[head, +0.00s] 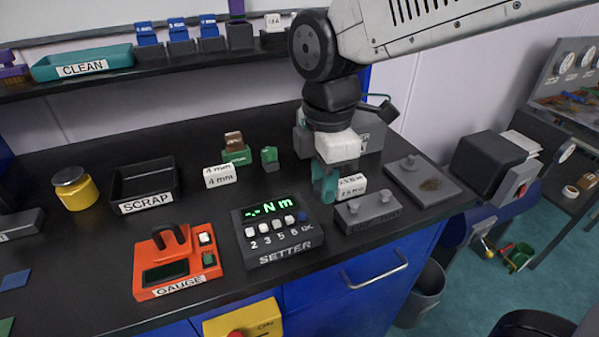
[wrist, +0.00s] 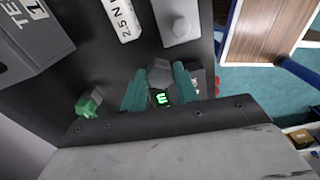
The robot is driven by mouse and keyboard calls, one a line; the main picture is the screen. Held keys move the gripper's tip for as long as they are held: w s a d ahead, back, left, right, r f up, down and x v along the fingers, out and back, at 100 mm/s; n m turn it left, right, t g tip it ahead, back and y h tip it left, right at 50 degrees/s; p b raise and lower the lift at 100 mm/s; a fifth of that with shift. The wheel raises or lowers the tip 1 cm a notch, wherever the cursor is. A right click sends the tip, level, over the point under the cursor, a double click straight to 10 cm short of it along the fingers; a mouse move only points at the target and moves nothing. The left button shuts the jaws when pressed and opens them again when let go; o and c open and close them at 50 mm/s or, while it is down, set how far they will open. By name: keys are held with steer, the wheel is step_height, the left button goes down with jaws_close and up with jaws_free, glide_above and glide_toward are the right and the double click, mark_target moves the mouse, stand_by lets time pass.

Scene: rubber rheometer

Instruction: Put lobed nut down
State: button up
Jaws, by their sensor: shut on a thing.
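My gripper (head: 324,188) is low over the black bench, behind the grey two-knob block. In the wrist view, its teal fingers (wrist: 160,88) are shut on a small grey lobed piece, which I take for the lobed nut (wrist: 159,71). In the head view the nut is hidden by the fingers. I cannot tell whether it touches the bench. A white 2.5 N m label block (head: 352,187) stands just right of the fingers; it also shows in the wrist view (wrist: 124,18).
The grey two-knob block (head: 366,214) is close in front. The SETTER (head: 277,234) and orange GAUGE (head: 178,264) stand left. A small green piece (head: 269,158), 4 mm block (head: 219,176) and SCRAP tray (head: 144,184) lie further left. A grey plate (head: 422,182) is right.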

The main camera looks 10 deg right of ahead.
glide_above(302, 186)
steer(key=shift+s+f, duration=0.1)
steer(key=shift+f, duration=2)
steer(key=shift+f, duration=0.15)
steer(key=o, duration=1)
steer(key=shift+c, duration=0.2)
